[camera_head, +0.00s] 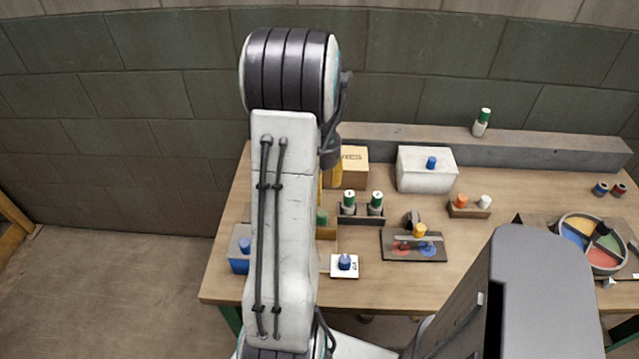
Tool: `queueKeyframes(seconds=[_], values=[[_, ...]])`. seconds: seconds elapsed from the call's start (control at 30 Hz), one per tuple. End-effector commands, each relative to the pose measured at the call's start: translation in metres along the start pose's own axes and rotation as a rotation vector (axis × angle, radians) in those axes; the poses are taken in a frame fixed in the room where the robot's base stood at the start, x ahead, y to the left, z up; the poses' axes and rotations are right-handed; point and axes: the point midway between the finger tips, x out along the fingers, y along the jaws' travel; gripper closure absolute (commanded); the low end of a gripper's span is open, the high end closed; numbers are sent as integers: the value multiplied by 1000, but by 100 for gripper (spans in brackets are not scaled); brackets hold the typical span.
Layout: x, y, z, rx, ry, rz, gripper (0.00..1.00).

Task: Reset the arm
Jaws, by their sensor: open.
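My arm (283,205) rises through the left middle of the view, with its pale upper link upright and a dark ribbed joint (290,72) at the top. A dark wrist part (331,145) shows just right of the link and hangs down behind it. My gripper's fingers are hidden behind the arm, so I see nothing held.
The wooden table (470,290) holds a cardboard box (352,166), a white box (425,172), two green-topped cylinders in a rack (361,216), a dark board with coloured discs (414,246), a blue-knobbed plate (345,265) and a coloured round tray (593,265). A brick wall stands behind.

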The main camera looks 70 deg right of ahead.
Motion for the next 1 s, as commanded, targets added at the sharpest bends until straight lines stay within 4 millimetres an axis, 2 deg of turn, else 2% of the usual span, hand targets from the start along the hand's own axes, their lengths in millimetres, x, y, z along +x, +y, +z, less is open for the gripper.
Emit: queueKeyframes(seconds=[0.2,1.0], values=[[-5,0,0,0,1,0,49],[-4,0,0,-37,0,0,49]])
